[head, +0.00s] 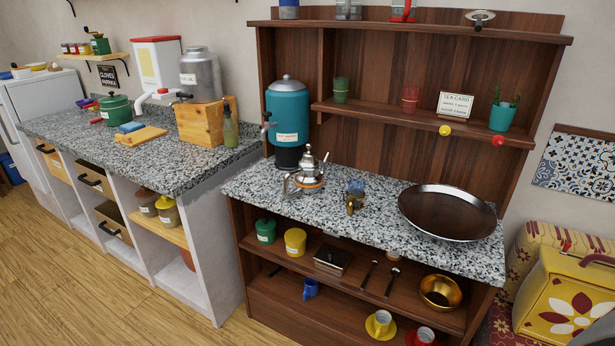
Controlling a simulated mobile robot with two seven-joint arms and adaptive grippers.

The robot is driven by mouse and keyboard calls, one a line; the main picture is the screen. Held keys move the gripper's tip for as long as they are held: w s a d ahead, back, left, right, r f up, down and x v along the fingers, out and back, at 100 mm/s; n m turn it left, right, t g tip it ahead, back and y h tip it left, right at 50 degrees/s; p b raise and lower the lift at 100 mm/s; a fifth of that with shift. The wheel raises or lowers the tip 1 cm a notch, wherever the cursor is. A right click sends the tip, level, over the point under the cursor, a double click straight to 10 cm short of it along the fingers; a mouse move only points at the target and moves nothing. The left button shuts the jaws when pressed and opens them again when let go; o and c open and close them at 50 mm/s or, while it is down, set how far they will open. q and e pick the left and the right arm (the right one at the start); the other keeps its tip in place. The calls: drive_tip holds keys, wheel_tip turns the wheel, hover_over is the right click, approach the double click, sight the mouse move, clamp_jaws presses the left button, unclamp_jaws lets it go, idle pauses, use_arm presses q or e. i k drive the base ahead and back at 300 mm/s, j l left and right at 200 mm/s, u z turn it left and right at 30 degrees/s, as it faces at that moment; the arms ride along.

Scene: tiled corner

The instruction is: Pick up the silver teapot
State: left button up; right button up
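The silver teapot (309,170) stands upright on the speckled granite top of the brown wooden tea station (240,190), near its left end. Neither of my grippers is in view.
A teal urn (288,113) stands close behind the teapot. A small blue and brass item (355,194) and a large round dark tray (447,213) are to its right. A shelf (420,122) with cups runs above. Wooden floor (110,290) lies open at front left.

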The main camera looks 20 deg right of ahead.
sight(306, 181)
drive_tip(key=i+j+z, duration=0.15)
drive_tip(key=i, duration=0.3)
drive_tip(key=i+j+z, duration=0.15)
drive_tip(key=i+j, duration=0.3)
